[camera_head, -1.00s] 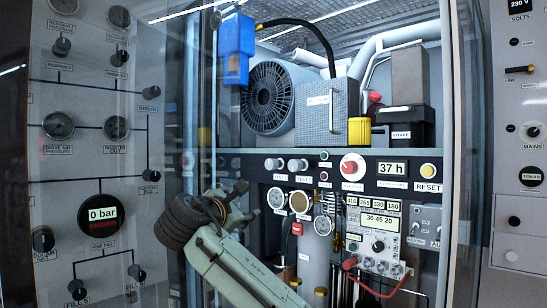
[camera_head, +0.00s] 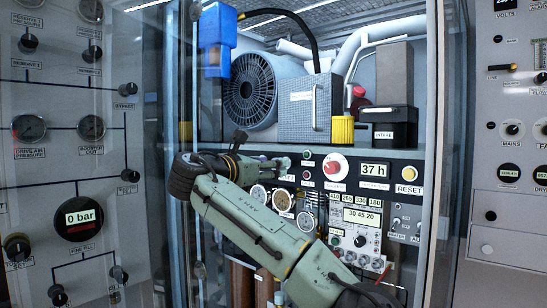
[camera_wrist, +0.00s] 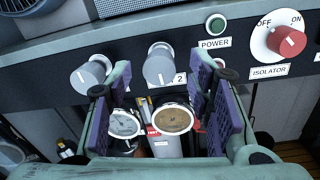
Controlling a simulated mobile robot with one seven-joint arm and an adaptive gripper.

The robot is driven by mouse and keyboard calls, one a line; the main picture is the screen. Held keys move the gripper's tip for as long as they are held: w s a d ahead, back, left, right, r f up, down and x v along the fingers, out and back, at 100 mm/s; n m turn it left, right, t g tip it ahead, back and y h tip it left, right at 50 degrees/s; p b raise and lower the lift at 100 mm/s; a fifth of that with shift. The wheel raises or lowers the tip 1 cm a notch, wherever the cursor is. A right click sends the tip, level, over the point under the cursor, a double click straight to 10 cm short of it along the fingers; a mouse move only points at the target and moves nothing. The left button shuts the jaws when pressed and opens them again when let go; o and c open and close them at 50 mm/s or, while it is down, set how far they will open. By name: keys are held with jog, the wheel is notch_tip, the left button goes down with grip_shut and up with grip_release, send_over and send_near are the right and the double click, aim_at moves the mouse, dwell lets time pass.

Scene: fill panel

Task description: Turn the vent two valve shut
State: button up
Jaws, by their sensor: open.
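The vent two valve (camera_wrist: 160,64) is a grey round knob on the dark panel strip, with a "2" on the label beside it. A similar grey knob (camera_wrist: 90,75) is to its left. My gripper (camera_wrist: 159,76) is open in the wrist view, with purple-padded fingers left and right of the vent two knob in the picture. I cannot tell whether the fingertips reach around the knob. The right finger partly covers the strip. In the head view my gripper (camera_head: 268,165) points right along the panel and hides part of the knob row.
The green power button (camera_wrist: 215,24) and red isolator knob (camera_wrist: 288,41) are to the right. Round gauges (camera_wrist: 173,119) lie below the knobs. A shelf with a fan (camera_head: 262,92) and grey box (camera_head: 305,108) is above. Glass and a frame edge stand at the cabinet's left.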

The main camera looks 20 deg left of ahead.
jog(key=shift+x, duration=1.05)
grip_shut()
